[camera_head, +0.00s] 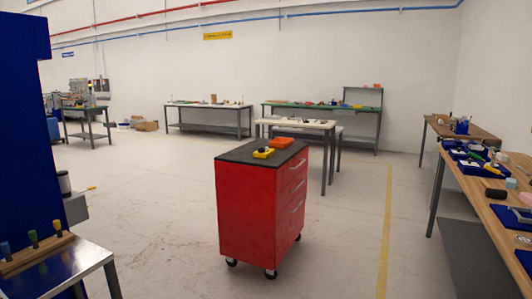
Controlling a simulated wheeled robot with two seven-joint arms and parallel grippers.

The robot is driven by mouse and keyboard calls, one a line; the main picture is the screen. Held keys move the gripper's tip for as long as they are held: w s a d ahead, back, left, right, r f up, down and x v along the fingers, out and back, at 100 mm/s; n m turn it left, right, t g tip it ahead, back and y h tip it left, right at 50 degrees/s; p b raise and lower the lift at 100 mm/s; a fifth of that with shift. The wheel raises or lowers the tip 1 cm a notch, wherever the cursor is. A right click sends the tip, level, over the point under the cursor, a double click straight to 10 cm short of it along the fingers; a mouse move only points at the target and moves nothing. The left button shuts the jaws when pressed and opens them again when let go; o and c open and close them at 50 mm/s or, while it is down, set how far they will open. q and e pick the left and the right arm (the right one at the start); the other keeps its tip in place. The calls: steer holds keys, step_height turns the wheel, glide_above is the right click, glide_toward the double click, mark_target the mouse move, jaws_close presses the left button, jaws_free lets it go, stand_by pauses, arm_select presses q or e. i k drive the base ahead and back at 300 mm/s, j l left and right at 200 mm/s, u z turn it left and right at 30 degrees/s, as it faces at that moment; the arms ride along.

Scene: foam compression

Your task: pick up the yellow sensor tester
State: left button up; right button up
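A small yellow object with a dark part on it, which looks like the yellow sensor tester (263,153), lies on the black top of a red wheeled cabinet (245,213) in the middle of the view. It is near the middle of that top, in front of an orange box-shaped item (281,142). Fine detail on the yellow object is too small to tell. Neither of my grippers shows in the head view, and nothing is seen touching the yellow object.
A wooden bench (490,205) with blue trays and parts runs along the right. A metal table (60,268) with tools and a tall blue structure stand at the left. A white-topped table (297,124) is behind the cabinet. Floor around the cabinet is clear.

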mark_target(262, 153)
steer(key=i+l+z, duration=0.1)
steer(key=i, duration=1.6)
steer(key=i+l, duration=0.15)
steer(key=i, duration=1.55)
steer(key=l+z, duration=0.05)
steer(key=l, duration=0.05)
